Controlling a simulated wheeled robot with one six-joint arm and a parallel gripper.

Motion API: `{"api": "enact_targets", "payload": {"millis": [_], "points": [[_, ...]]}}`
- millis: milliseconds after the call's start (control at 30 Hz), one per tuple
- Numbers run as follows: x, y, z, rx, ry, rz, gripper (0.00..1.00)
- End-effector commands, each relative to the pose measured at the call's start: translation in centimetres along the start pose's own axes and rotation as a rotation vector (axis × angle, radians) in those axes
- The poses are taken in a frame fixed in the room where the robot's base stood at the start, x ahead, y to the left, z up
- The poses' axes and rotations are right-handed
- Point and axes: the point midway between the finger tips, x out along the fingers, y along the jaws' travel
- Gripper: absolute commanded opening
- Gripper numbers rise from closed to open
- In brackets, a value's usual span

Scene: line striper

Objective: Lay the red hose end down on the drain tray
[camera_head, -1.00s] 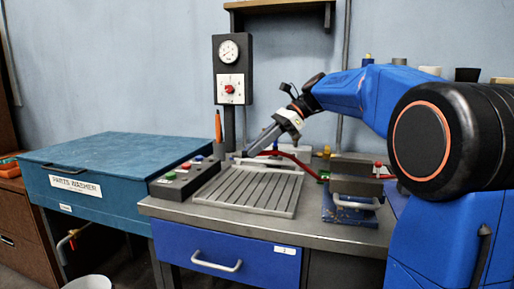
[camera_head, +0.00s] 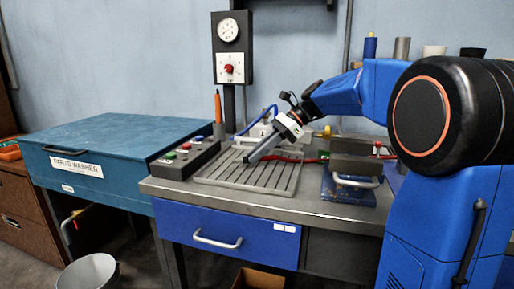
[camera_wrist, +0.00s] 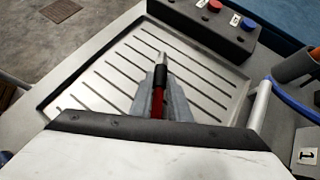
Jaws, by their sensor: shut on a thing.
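The drain tray (camera_head: 222,179) is a grey slotted plate on the metal bench top; in the wrist view its slotted surface (camera_wrist: 105,75) fills the middle. My gripper (camera_head: 249,160) points down and left over the tray. In the wrist view my gripper (camera_wrist: 160,95) is shut on the red hose end (camera_wrist: 158,103), which has a black collar and a pale metal tip pointing away over the tray. The red hose (camera_head: 290,159) runs right from my gripper along the bench. I cannot tell whether the tip touches the tray.
A control box (camera_head: 184,158) with coloured buttons stands left of the tray. The blue parts washer (camera_head: 110,160) is further left. A vise-like block with a grey handle (camera_head: 356,181) is on the right. A blue hose (camera_head: 262,117) arches behind the tray.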

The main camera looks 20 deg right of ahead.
Motion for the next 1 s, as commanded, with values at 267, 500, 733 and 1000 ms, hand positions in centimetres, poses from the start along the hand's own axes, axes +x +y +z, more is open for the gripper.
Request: {"api": "enact_targets", "payload": {"millis": [267,500,733,1000], "points": [[0.3,0.0,-0.4,0.0,0.0,0.0,0.0],[0.3,0.0,-0.4,0.0,0.0,0.0,0.35],[0.3,0.0,-0.4,0.0,0.0,0.0,0.38],[-1.2,-0.1,-0.4,0.001,0.001,-0.003,0.38]]}}
